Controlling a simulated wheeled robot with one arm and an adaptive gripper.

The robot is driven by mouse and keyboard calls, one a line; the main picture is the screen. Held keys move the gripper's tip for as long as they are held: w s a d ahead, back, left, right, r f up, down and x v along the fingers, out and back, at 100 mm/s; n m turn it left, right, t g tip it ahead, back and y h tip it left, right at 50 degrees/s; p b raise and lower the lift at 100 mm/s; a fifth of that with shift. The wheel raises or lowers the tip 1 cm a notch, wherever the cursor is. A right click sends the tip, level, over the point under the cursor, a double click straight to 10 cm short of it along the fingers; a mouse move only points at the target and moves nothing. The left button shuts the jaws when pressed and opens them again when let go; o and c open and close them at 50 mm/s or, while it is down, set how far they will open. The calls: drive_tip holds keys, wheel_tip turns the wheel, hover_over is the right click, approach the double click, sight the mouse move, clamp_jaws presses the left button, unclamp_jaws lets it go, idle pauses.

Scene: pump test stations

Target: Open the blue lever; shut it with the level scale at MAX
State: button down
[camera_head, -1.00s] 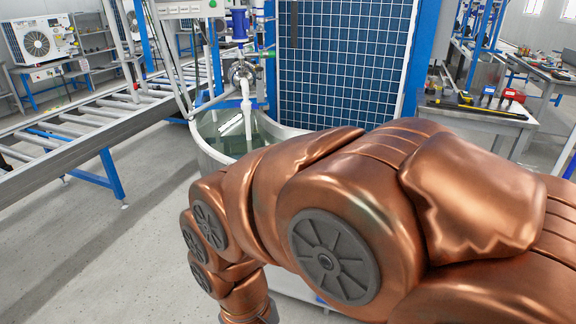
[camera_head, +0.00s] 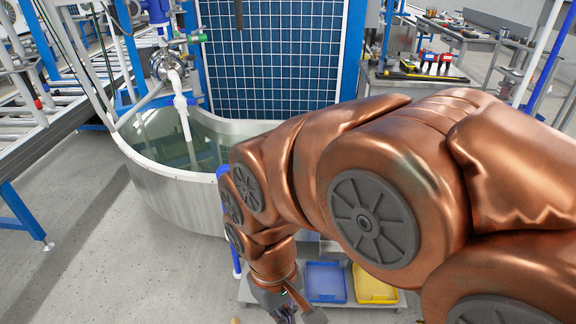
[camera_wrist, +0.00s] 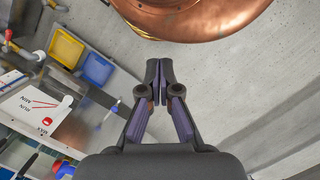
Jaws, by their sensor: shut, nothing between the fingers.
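My gripper (camera_wrist: 159,72) is shut and empty in the wrist view, its fingertips together above grey floor. In the head view my gripper (camera_head: 286,312) shows only partly at the bottom edge. A white scale plate (camera_wrist: 30,122) lies at the left of the wrist view, apart from the gripper. It carries a red line and small words that look like MIN, RUN and MAX. A blue part with red beside it (camera_wrist: 62,170) is cut off at the bottom left; I cannot tell whether it is the blue lever. No lever is clearly seen in the head view.
A metal water tank (camera_head: 172,198) stands at left with a white pipe (camera_head: 183,118) running into it. A blue tray (camera_head: 326,282) and a yellow tray (camera_head: 374,287) sit low beside my arm. A tool bench (camera_head: 420,88) stands at the back right.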

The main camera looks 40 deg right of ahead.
drive_tip(key=w+d+f+n+t+h+b, duration=0.2)
drive_tip(key=w+d+n+t+h+b, duration=0.3)
drive_tip(key=w+d, duration=1.1)
drive_tip(key=w+d+f+n+t+h, duration=0.25)
drive_tip(key=w+d+t, duration=0.35)
drive_tip(key=w+d, duration=0.9)
drive_tip(key=w+d+f+n+t+y+b, duration=0.3)
drive_tip(key=w+n+t, duration=0.25)
drive_tip(key=n, duration=0.25)
drive_tip(key=s+a+f+n+t+y+b, duration=0.2)
drive_tip(key=a+f+n+t+y, duration=0.2)
drive_tip(key=a+f+n+y, duration=0.25)
drive_tip(key=w+d+r+y, duration=0.1)
drive_tip(key=w+d+r, duration=0.1)
drive_tip(key=w, duration=0.9)
drive_tip(key=shift+w+d+r+y, duration=0.2)
drive_tip(key=shift+w+r+y, duration=0.05)
drive_tip(key=shift+r+y, duration=0.2)
